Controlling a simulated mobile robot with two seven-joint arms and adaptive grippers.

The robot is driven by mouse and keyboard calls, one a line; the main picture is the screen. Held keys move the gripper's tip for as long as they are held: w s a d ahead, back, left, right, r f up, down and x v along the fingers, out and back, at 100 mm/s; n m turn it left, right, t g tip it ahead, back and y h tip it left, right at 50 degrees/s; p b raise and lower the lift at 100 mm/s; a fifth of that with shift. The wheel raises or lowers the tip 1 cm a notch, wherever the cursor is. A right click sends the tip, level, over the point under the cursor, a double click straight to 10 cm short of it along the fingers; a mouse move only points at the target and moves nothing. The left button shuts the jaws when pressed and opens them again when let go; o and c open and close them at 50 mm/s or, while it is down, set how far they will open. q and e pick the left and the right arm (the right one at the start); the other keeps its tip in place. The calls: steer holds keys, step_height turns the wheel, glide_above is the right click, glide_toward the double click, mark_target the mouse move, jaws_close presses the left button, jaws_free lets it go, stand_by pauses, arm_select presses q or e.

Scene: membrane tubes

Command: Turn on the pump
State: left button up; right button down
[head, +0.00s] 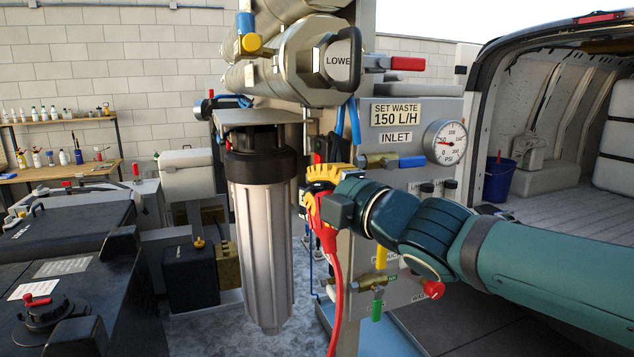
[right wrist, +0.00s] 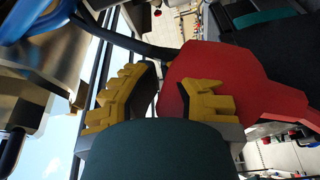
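My right gripper (head: 322,180), with yellow fingers, is beside the pump panel, just right of the tall grey filter housing (head: 262,235). A red connector-like part (head: 318,210) with a red cable (head: 333,270) hanging down is right at its fingers. In the right wrist view the yellow fingertips (right wrist: 165,100) stand apart. The red part (right wrist: 222,75) lies behind and against the right finger; I cannot tell whether it is gripped. The pump itself and its switch cannot be made out; the area behind the gripper is hidden. My left gripper is not in view.
A grey panel (head: 405,215) carries a pressure gauge (head: 445,142), a blue-handled valve (head: 395,161) and a red knob (head: 433,289). A dark case (head: 60,265) stands at the left. An open van (head: 560,190) is at the right, and a bench (head: 60,172) stands against the back wall.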

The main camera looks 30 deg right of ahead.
steer(key=w+d+p, duration=0.1)
steer(key=w+d, duration=0.2)
steer(key=w, duration=0.5)
steer(key=shift+d+f, duration=0.1)
stand_by(0.4)
steer(key=shift+s+d+f+n, duration=0.1)
steer(key=shift+d+f+n, duration=0.2)
steer(key=shift+n, duration=0.6)
steer(key=shift+d+r+p, duration=0.15)
steer(key=shift+p, duration=0.15)
stand_by(0.5)
